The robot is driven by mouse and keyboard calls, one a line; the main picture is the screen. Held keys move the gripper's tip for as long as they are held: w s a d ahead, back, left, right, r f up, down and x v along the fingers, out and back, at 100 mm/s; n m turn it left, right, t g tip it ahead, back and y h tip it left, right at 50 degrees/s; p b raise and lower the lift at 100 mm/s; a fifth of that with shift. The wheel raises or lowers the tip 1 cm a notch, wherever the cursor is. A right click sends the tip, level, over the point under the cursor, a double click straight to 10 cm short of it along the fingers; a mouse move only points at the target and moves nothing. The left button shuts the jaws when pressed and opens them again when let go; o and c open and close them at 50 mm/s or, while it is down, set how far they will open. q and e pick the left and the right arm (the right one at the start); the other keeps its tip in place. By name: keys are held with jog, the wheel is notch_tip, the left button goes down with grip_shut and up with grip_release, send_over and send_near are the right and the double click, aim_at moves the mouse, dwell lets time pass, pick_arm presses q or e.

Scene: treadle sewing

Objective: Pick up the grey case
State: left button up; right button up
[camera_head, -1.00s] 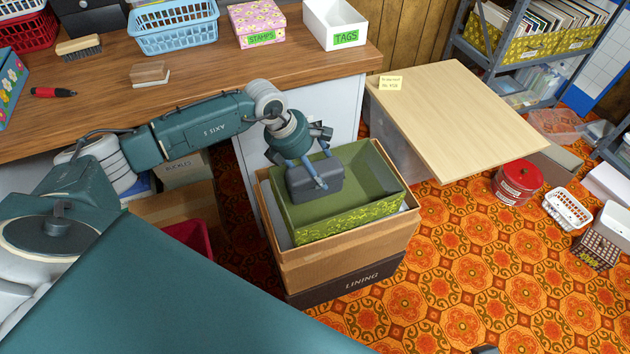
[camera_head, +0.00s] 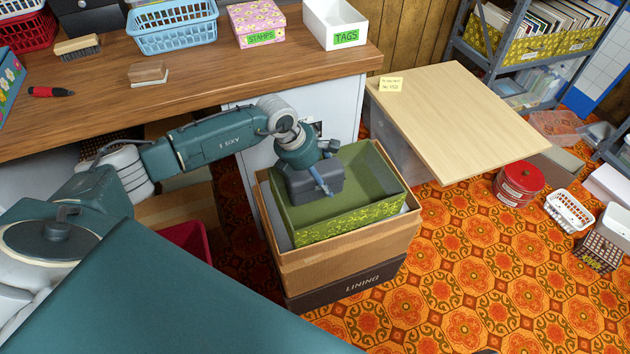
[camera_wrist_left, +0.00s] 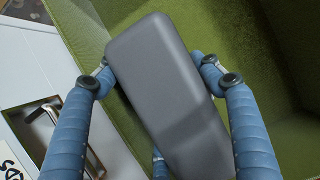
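The grey case (camera_head: 312,184) is a dark box with rounded edges. In the head view it is at the back left of the green patterned box (camera_head: 350,222), overlapping its rim. I cannot tell whether it rests on anything. My left gripper (camera_head: 320,180) is over it from above, one blue finger showing across its front. In the left wrist view the case (camera_wrist_left: 160,85) lies between the blue fingers, whose tips meet its two sides; the gripper (camera_wrist_left: 150,62) looks shut on it. My right gripper is not in view.
The green box sits in a cardboard carton (camera_head: 345,262) on a dark LINING box (camera_head: 350,288). A wooden counter (camera_head: 215,85) with baskets is behind left. A pale wood-topped table (camera_head: 455,120) stands right. Patterned floor is open at front right.

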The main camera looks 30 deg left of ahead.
pick_arm(q)
jog(key=c, duration=0.4)
jog(key=shift+o, duration=0.2)
